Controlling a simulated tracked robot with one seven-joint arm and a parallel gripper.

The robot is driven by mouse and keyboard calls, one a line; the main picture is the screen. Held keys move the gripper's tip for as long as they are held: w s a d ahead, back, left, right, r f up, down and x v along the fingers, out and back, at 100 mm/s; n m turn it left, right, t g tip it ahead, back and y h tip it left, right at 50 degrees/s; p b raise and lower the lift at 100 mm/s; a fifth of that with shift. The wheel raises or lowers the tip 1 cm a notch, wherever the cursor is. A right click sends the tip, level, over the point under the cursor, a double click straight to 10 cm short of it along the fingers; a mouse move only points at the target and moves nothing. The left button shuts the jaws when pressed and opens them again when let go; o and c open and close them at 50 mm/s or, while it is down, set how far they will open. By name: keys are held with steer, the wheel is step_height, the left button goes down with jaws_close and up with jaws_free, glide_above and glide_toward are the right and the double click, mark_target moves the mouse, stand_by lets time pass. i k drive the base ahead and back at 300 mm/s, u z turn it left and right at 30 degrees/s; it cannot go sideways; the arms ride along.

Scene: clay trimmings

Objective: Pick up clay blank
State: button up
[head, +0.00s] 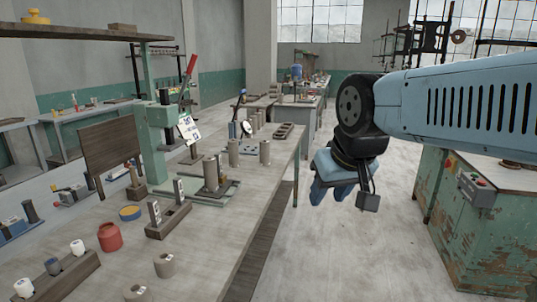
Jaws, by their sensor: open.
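Several grey-brown cylinders that look like clay blanks stand upright on the long workbench (215,235) in the head view. A tall one (265,153) stands near the bench's right edge, with another tall one (233,153) to its left. Two short ones (164,266) are near the front edge. I cannot tell which of them the task means. My gripper (330,193) is open and empty, in the air right of the bench, apart from all of them.
The green press (160,130) with a red lever rises at the back of the bench. A red pot (109,237), a wooden block (168,218) and a rack with small bottles (58,275) stand front left. A worn green cabinet (480,225) is at right. The floor between is clear.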

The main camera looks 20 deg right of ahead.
mark_target(264, 145)
steer(key=z, duration=1.2)
steer(key=i, duration=2.45)
steer(key=u, duration=1.35)
steer(key=k, duration=0.55)
steer(key=u, duration=0.15)
